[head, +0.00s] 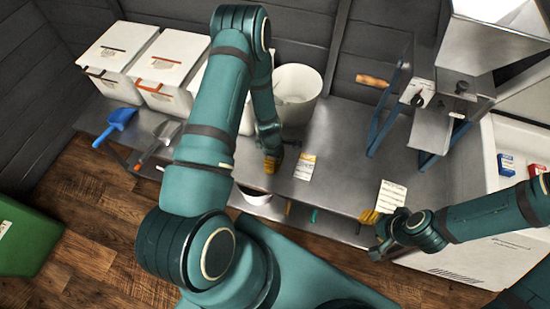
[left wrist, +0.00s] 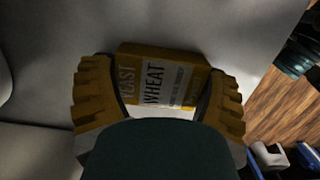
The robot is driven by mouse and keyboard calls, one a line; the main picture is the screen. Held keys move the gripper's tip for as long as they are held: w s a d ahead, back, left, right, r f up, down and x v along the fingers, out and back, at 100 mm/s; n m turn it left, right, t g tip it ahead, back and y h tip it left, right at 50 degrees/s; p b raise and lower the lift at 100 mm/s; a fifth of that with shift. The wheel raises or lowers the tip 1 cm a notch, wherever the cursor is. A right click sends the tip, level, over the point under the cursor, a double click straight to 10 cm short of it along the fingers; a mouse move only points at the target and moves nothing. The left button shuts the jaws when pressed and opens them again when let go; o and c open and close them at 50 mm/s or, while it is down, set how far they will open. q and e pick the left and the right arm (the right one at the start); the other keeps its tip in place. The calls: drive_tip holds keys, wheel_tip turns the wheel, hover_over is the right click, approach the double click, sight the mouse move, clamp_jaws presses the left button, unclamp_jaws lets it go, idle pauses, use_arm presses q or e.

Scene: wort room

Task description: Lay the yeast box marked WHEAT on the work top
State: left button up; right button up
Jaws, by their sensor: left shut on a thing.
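The yeast box marked WHEAT (left wrist: 162,82) is yellow and white and sits between the two yellow fingers of my left gripper (left wrist: 160,100) in the left wrist view, its label facing the camera. In the head view my left gripper (head: 271,162) is low at the front part of the grey metal work top (head: 335,150). The box is hard to make out there, and I cannot tell whether it touches the top. My right gripper (head: 371,217) is at the work top's front edge, beside a white written card (head: 391,196); its jaws are unclear.
A white and yellow card or packet (head: 305,167) lies just right of my left gripper. A white bucket (head: 297,90) stands behind. White bins (head: 168,66), a blue scoop (head: 117,125) and a metal scoop (head: 163,134) are left. A red box (head: 507,164) is far right.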

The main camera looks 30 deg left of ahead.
use_arm(q)
drive_tip(key=shift+f, duration=0.15)
drive_tip(key=o, duration=0.9)
drive_tip(key=shift+r, duration=0.25)
wheel_tip(320, 180, up, 12)
drive_tip(key=a+p, duration=0.1)
drive_tip(key=p, duration=0.2)
drive_tip(key=s+d+r+m+h, duration=0.1)
drive_tip(key=s+d+r+m, duration=0.1)
drive_tip(key=s+d+m, duration=0.3)
drive_tip(key=s+d+r+m+t+h, duration=0.1)
drive_tip(key=s+d+m, duration=0.4)
drive_tip(key=d+m, duration=0.8)
drive_tip(key=shift+s+d+r+m+h, duration=0.2)
drive_tip(key=shift+r+m+h, duration=0.1)
drive_tip(key=shift+r+m, duration=0.25)
